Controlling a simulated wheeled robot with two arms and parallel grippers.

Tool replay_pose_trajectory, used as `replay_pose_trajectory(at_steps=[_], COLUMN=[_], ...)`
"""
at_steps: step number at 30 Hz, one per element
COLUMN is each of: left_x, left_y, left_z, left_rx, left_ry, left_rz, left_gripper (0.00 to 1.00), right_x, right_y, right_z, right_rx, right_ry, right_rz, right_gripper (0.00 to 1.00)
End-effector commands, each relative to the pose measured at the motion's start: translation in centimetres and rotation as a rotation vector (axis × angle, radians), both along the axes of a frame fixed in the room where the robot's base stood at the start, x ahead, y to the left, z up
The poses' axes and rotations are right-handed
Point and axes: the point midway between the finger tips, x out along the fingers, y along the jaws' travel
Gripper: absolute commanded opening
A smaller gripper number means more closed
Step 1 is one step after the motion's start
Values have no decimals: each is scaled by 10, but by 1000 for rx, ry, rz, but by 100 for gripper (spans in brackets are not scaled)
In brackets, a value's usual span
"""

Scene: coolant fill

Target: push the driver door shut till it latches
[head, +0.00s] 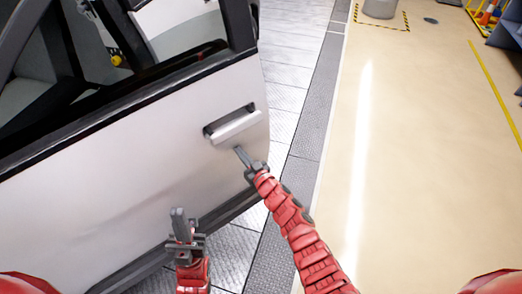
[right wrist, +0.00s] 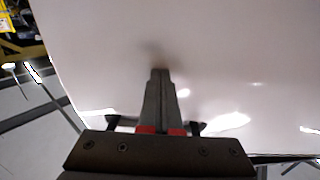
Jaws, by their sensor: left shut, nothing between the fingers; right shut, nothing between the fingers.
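The white driver door (head: 110,175) fills the left of the head view, with its window at the top and its grey handle (head: 235,127) near its right edge. I cannot tell how wide any gap at the door's edge is. My right gripper (head: 240,152) is shut and empty, its tips at the door panel just below the handle. In the right wrist view the shut fingers (right wrist: 160,75) point at the white panel (right wrist: 230,45), touching or very close, with a dark smudge of shadow at the tips. My left gripper (head: 178,212) is shut and empty, lower down in front of the door.
A dark strip (head: 225,210) runs along the bottom of the door. Grey floor plates (head: 290,70) lie beyond the door's right edge. The beige floor (head: 410,150) to the right is clear. A grey cylinder (head: 379,8) stands far back inside striped markings.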

Motion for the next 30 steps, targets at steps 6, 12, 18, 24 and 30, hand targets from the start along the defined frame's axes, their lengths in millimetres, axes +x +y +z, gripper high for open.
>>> replay_pose_trajectory(at_steps=[6,12,18,24,30], left_x=[0,0,0,0,0], left_y=[0,0,0,0,0], left_z=[-2,-3,-4,-3,-6], left_rx=[0,0,0,0,0], left_ry=[0,0,0,0,0], left_rz=[0,0,0,0,0], left_gripper=[0,0,0,0,0], right_x=[10,18,20,20,24], right_y=[6,12,14,14,17], right_z=[0,1,1,1,0], right_rx=[0,2,2,2,0], right_ry=[0,-1,-1,-1,-2], right_rz=[12,23,29,29,33], right_gripper=[0,0,0,0,0])
